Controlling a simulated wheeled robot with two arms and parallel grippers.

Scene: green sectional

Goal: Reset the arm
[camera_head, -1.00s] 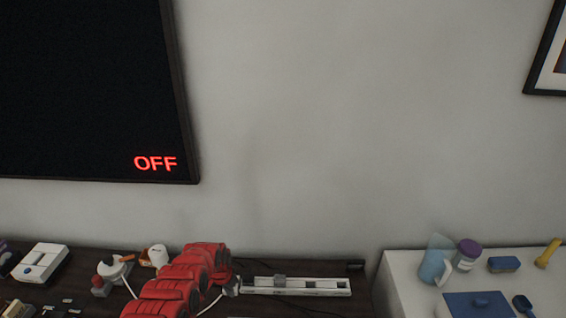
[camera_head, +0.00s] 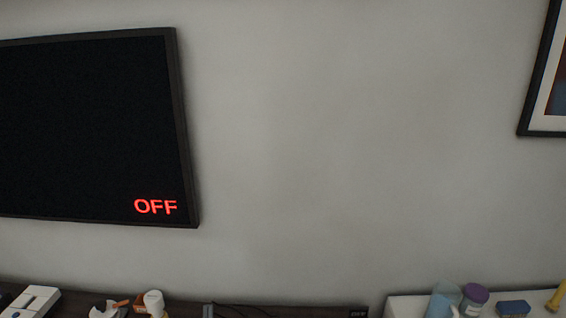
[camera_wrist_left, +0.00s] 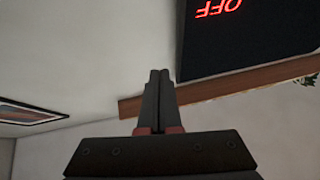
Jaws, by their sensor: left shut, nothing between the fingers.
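My left gripper (camera_wrist_left: 160,76) shows in the left wrist view, its two dark fingers together with nothing between them. It is clear of any object, with plain wall behind it. The black screen with red OFF letters shows upside down at the upper right of that view (camera_wrist_left: 255,40). In the head view, neither arm nor gripper shows now. My right gripper is in neither view.
In the head view, the screen (camera_head: 90,130) hangs on the wall. A dark table (camera_head: 250,312) and a white table (camera_head: 400,305) carry small objects along the bottom edge. A framed picture (camera_head: 545,75) hangs at the right. The wall between is bare.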

